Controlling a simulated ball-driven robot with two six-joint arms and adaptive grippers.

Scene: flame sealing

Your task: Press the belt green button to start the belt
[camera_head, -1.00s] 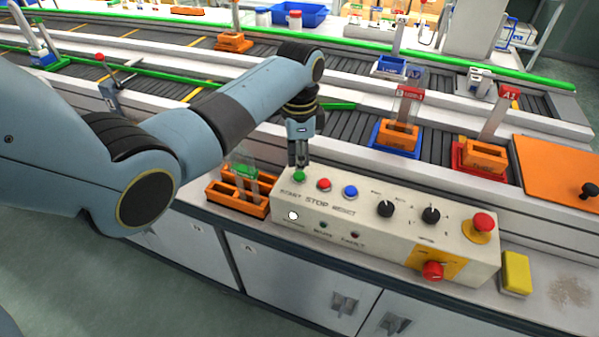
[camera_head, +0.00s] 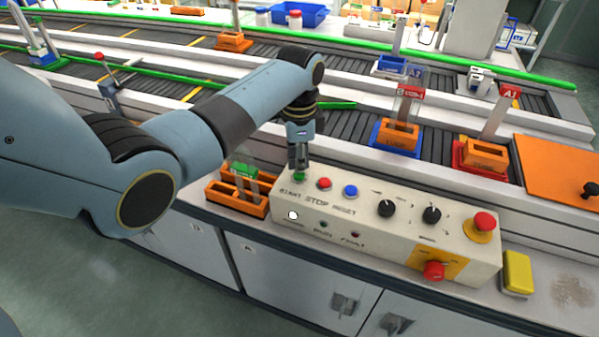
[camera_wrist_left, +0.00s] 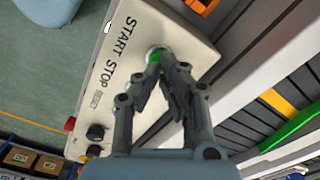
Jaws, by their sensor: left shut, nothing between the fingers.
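The green START button (camera_head: 299,177) sits at the left end of the cream control box (camera_head: 330,237). My left gripper (camera_head: 298,168) points down, shut and empty, with its fingertips right at the button. In the left wrist view the green button (camera_wrist_left: 155,56) shows partly behind the fingertips of the gripper (camera_wrist_left: 165,62). I cannot tell whether the tips touch it or how far it is pressed. The belt (camera_head: 345,122) runs behind the box. My right gripper is not in view.
Red (camera_head: 324,184) and blue (camera_head: 350,191) buttons sit just right of the green one. Further right are black knobs (camera_head: 386,208) and a red mushroom button (camera_head: 484,221). An orange rack (camera_head: 235,197) stands close to the box's left end.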

